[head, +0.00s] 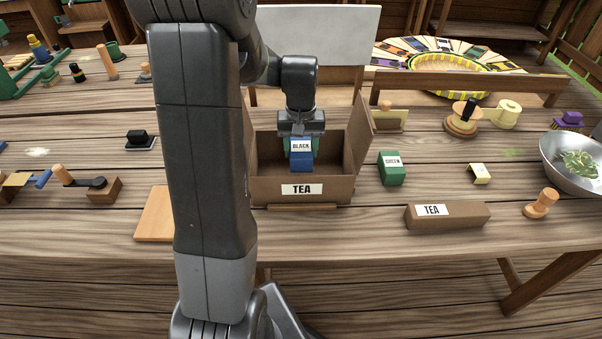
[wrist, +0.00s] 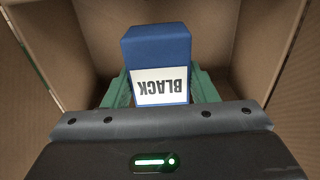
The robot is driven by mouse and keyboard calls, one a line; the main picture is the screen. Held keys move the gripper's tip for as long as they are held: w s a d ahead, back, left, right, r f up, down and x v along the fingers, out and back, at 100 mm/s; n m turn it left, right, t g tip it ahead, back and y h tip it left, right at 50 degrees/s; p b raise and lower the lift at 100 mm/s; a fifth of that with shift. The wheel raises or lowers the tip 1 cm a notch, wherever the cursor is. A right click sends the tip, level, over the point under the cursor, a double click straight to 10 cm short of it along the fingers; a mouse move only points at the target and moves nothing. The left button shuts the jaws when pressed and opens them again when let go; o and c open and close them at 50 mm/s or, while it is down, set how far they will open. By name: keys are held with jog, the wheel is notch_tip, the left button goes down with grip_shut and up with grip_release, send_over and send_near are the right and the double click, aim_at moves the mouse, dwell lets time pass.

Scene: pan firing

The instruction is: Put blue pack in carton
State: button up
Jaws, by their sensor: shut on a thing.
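The blue pack (head: 301,161) carries a white label reading BLACK. It also fills the middle of the wrist view (wrist: 156,48). My gripper (head: 301,143) is shut on the pack, with a green finger on either side of it. The carton (head: 270,188) is an open cardboard box labelled TEA, standing near the table's front edge. The pack is within the carton's opening, and the carton walls surround it in the wrist view (wrist: 230,45). The front wall hides part of the carton's floor, so I cannot tell whether the pack touches it.
A green pack (head: 391,172) stands just right of the carton. A long TEA box (head: 447,215) lies at the front right. A wooden stamp (head: 542,204) and a metal pan (head: 574,165) are further right. A wooden board (head: 155,214) lies left of the carton, partly behind my arm.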

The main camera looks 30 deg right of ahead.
aim_at(301, 146)
jog(key=shift+f, duration=3.6)
jog(key=shift+f, duration=0.2)
jog(key=o, duration=1)
jog(key=shift+r, duration=0.1)
notch_tip(301, 146, up, 12)
jog(key=shift+r, duration=0.15)
